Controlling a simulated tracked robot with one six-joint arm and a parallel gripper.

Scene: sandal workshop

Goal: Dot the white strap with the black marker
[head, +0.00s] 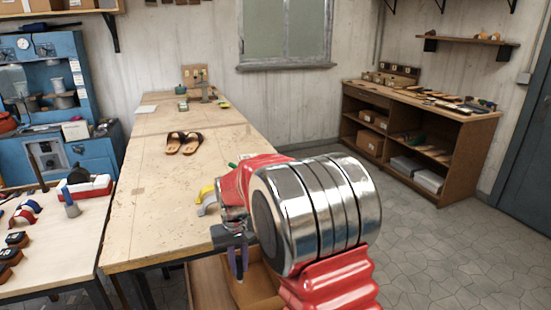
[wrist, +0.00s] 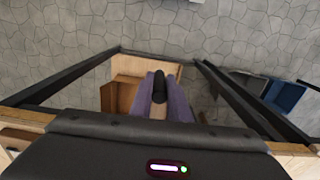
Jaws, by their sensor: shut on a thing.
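My gripper (head: 238,268) hangs low in front of the long wooden table in the head view. In the wrist view its two purple fingers (wrist: 161,100) are shut on a black, round-ended thing, which looks like the black marker (wrist: 159,86). The marker cannot be made out in the head view. A pale, whitish strap (head: 208,207) arches at the table's right edge, just behind my gripper, with a yellow strap (head: 206,191) against it. My arm partly hides that spot. The wrist view shows no strap.
The wooden table (head: 140,215) is mostly clear, with brown sandals (head: 184,143) midway. An open cardboard box (head: 252,285) lies below my gripper. A side table (head: 60,235) at left holds coloured straps (head: 25,212) and a red-and-white tray (head: 88,187). Floor (head: 440,240) is free at right.

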